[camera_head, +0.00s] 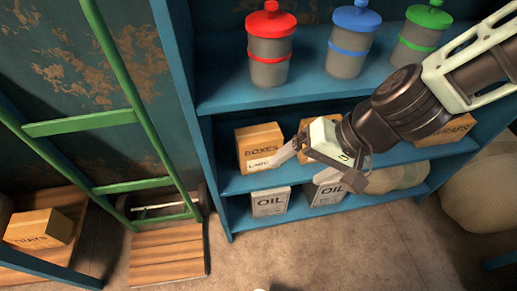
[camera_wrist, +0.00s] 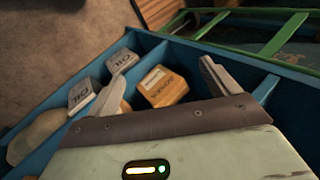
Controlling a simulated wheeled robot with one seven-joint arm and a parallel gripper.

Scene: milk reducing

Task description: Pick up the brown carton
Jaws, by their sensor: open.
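A brown carton labelled "BOXES" (camera_head: 259,142) stands on the middle shelf of the blue rack, at its left end. It also shows in the wrist view (camera_wrist: 163,88), between my two fingers in the picture and beyond them. A second brown carton (camera_head: 318,122) is just right of it, mostly hidden behind my gripper; in the wrist view a finger covers part of it (camera_wrist: 125,108). Another brown carton, labelled "WRAPS" (camera_head: 456,129), is farther right, partly behind my arm. My gripper (camera_head: 318,169) is open and empty in front of the shelf, apart from the cartons.
The blue rack (camera_head: 218,178) has an upper shelf with red (camera_head: 268,48), blue (camera_head: 350,42) and green (camera_head: 421,36) lidded canisters. Two oil tins (camera_head: 270,201) stand below. A "TRAYS" carton (camera_head: 40,228) and green ladder-like frame (camera_head: 143,184) are left. Sacks (camera_head: 395,178) lie right.

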